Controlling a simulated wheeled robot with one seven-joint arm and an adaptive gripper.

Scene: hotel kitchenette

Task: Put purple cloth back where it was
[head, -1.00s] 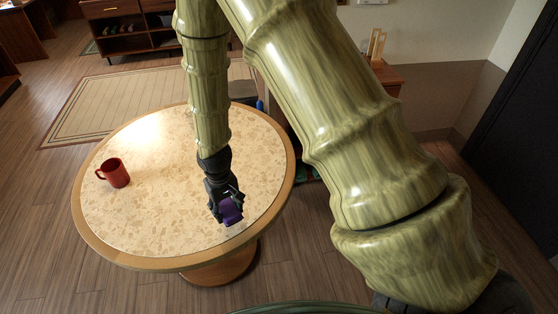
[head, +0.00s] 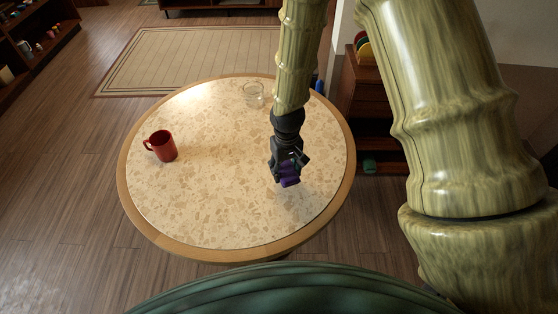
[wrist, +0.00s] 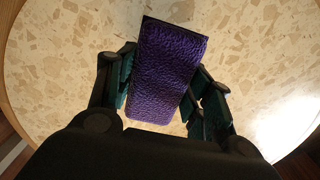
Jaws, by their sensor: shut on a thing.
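The purple cloth (head: 290,182) is held in my gripper (head: 289,168) above the right part of the round table (head: 215,215). In the wrist view the cloth (wrist: 165,70) is a textured, folded purple block with a dark far edge. My gripper's fingers (wrist: 163,85) press on it from both sides. The speckled table top shows beneath it; I cannot tell the exact height of the cloth above the table.
A red mug (head: 163,146) stands on the table's left side. A clear glass (head: 253,94) stands near its back edge. A wooden shelf unit (head: 368,110) with colored items is behind the table to the right. The table's middle and front are clear.

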